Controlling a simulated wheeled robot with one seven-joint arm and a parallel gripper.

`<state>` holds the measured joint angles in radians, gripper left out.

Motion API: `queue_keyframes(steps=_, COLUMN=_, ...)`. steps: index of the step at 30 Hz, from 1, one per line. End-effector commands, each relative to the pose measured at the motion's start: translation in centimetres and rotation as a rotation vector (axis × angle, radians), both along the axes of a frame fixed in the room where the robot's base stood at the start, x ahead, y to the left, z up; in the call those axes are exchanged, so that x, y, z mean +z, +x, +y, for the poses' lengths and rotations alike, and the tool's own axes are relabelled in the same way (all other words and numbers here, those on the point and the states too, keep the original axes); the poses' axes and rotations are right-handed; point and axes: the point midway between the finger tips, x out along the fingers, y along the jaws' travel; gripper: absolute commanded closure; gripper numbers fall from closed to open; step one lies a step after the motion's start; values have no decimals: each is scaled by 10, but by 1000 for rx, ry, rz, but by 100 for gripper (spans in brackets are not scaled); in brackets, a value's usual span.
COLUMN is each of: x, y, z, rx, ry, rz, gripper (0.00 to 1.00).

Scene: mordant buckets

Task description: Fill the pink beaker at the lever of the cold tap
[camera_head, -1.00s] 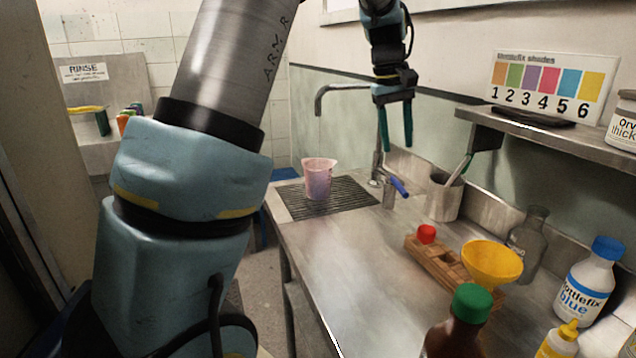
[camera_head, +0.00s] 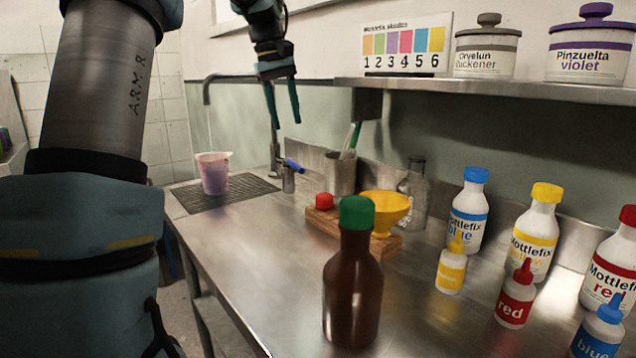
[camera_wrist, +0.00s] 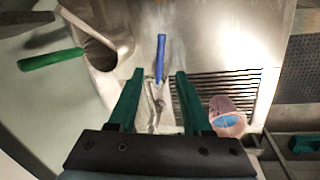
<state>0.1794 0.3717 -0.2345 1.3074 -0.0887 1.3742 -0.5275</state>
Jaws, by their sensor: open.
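The pink beaker (camera_head: 213,174) stands upright on the slotted drain grate (camera_head: 240,187) at the far left of the steel counter. In the wrist view the beaker (camera_wrist: 227,117) is right of my fingers, with something blue inside. The cold tap (camera_head: 276,150) rises behind the grate, its spout reaching over to the left. Its blue lever (camera_head: 293,166) points right and toward the camera; in the wrist view the lever (camera_wrist: 161,58) lies ahead, between my fingers' lines. My gripper (camera_head: 284,126) is open and empty, pointing down above the tap; its green fingers (camera_wrist: 158,75) show in the wrist view.
A steel pot (camera_head: 340,174) with tools stands right of the lever. A wooden rack (camera_head: 322,220) with a yellow funnel (camera_head: 384,210), a brown bottle (camera_head: 352,280) and several dye bottles (camera_head: 467,215) occupy the right. A shelf (camera_head: 500,92) overhangs the back. The front-left counter is clear.

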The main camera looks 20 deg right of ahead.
Motion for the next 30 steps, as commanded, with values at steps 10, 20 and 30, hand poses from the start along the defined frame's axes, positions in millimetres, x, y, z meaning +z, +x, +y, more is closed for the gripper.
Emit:
queue_keyframes(steps=10, x=-20, y=4, z=9, rx=19, ry=3, rz=-1, gripper=50)
queue_keyframes(steps=20, x=-79, y=6, z=-2, rx=18, ry=3, rz=-1, gripper=50)
queue_keyframes(steps=30, x=-103, y=7, z=-8, rx=18, ry=2, rz=-4, gripper=50)
